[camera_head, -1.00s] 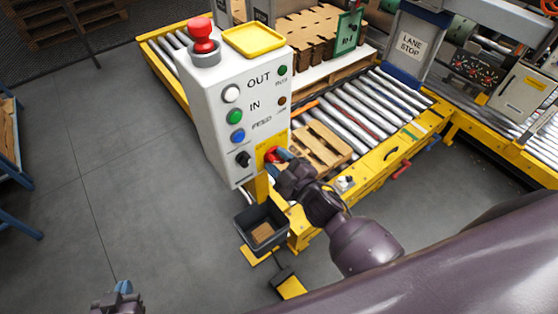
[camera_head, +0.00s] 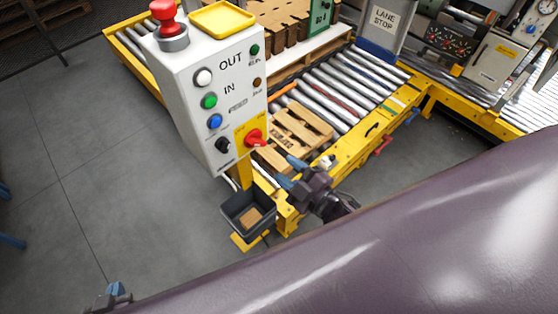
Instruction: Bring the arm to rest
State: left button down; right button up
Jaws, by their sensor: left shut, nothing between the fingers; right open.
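My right gripper (camera_head: 290,172) is open and empty, right of and below the red rotary handle (camera_head: 255,138) on the control box, apart from it. Its two blue fingertips point up and left, in front of the conveyor's yellow edge. My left gripper (camera_head: 115,291) is at the bottom left edge, shut and empty over the floor; most of it is cut off. A large purple part of my own arm fills the lower right and hides the floor there.
The control box (camera_head: 190,95) carries a red mushroom button (camera_head: 166,18) and a yellow tray (camera_head: 223,18). A black bin (camera_head: 232,216) hangs below it. A wooden pallet (camera_head: 310,130) lies on the roller conveyor (camera_head: 345,85). The grey floor (camera_head: 90,170) at left is clear.

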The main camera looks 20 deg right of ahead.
jog(key=shift+s+d, duration=0.1)
jog(key=shift+s, duration=0.15)
dwell(0.4)
jog(key=s+d+f+m+g+h, duration=0.5)
jog(key=d+f+m, duration=0.4)
jog(key=m, duration=0.3)
jog(key=shift+s+d+f+h, duration=0.45)
jog(key=shift+s+h, duration=0.25)
jog(key=shift+s, duration=0.55)
